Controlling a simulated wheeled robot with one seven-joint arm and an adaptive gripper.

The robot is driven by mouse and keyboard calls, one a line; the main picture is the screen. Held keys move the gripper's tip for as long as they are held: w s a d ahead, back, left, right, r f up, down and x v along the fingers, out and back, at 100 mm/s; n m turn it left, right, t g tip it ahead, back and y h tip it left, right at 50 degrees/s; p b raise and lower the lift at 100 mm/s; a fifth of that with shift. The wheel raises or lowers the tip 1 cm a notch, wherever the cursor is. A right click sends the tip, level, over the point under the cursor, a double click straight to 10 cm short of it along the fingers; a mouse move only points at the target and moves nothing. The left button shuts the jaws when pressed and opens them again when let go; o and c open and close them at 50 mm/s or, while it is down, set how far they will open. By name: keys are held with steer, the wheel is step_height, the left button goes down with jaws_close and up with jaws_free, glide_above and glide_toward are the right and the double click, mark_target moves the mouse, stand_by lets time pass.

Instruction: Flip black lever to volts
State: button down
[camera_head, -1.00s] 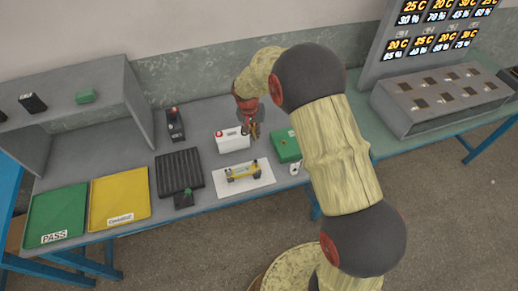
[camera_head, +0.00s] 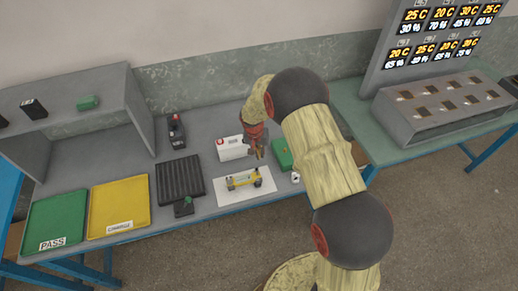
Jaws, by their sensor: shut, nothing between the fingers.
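My gripper (camera_head: 259,153) is shut and empty, pointing down just right of a white box (camera_head: 231,149) with a red knob on top. I cannot tell whether it touches the box. A black lever is too small to make out for sure. Black devices on the bench include an upright one with a red top (camera_head: 177,131) and a small box with a green knob (camera_head: 183,208). A yellow fixture with dark ends (camera_head: 241,180) lies on a white mat (camera_head: 225,200), just in front of the gripper. No volts marking is legible.
A green case (camera_head: 281,154) sits right of the gripper, partly hidden by my arm. A black ribbed pad (camera_head: 180,175), a yellow tray (camera_head: 118,205) and a green PASS tray (camera_head: 57,217) lie left. A grey shelf (camera_head: 75,98) stands behind; a grey slotted rack (camera_head: 440,105) stands right.

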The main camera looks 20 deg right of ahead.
mark_target(257, 172)
steer(key=shift+s+a+r, duration=0.2)
steer(key=shift+s+a, duration=0.3)
steer(key=shift+s, duration=0.35)
steer(key=shift+s+a+r, duration=0.15)
steer(key=shift+s+a, duration=0.3)
steer(key=shift+s, duration=0.4)
